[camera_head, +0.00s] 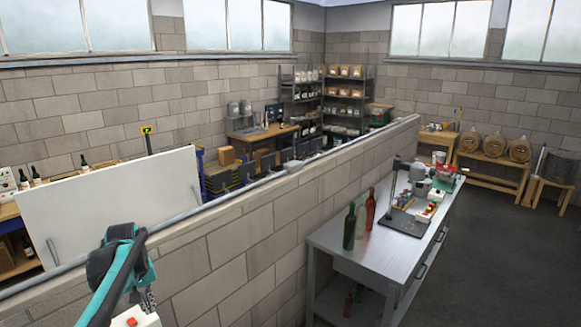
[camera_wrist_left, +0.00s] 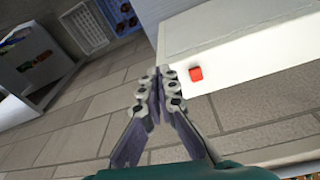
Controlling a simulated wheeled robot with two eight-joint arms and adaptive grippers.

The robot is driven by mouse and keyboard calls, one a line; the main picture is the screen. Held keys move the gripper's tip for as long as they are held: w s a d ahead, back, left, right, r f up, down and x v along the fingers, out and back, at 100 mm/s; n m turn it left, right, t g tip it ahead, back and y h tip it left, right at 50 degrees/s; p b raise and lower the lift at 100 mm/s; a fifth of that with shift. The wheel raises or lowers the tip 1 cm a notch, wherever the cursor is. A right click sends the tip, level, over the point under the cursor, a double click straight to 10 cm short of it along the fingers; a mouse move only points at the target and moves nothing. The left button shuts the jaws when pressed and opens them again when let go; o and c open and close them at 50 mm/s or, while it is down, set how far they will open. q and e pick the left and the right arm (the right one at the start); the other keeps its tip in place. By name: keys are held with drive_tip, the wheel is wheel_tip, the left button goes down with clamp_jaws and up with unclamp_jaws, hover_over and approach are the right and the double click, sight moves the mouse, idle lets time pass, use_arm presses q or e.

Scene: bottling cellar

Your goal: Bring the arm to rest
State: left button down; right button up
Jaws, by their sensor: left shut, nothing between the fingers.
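My left arm comes in at the lower left of the head view, with teal and black links. Its gripper (camera_head: 149,298) points down and is partly cut off by the links and the picture's bottom. In the left wrist view the left gripper (camera_wrist_left: 158,80) shows its two grey, knobbly fingers closed together at the tips. Nothing is held between them. My right arm and gripper are not in view.
A block wall (camera_head: 235,230) with a pipe along its top runs close by the left arm. A white panel (camera_head: 105,205) stands beyond it. The dark floor (camera_head: 500,260) at right is clear.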

use_arm(q)
drive_tip(key=s+d+f+m+t+b, duration=0.5)
drive_tip(key=s+d+f+m+b, duration=0.3)
drive_tip(key=s+d+f+b, duration=1.3)
wheel_tip(320, 180, down, 3)
drive_tip(key=shift+s+d+f+t+h, duration=0.2)
drive_tip(key=shift+s+d+t+h, duration=0.3)
drive_tip(key=shift+d, duration=0.7)
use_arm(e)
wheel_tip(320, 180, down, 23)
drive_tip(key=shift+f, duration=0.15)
use_arm(q)
drive_tip(key=shift+s, duration=0.1)
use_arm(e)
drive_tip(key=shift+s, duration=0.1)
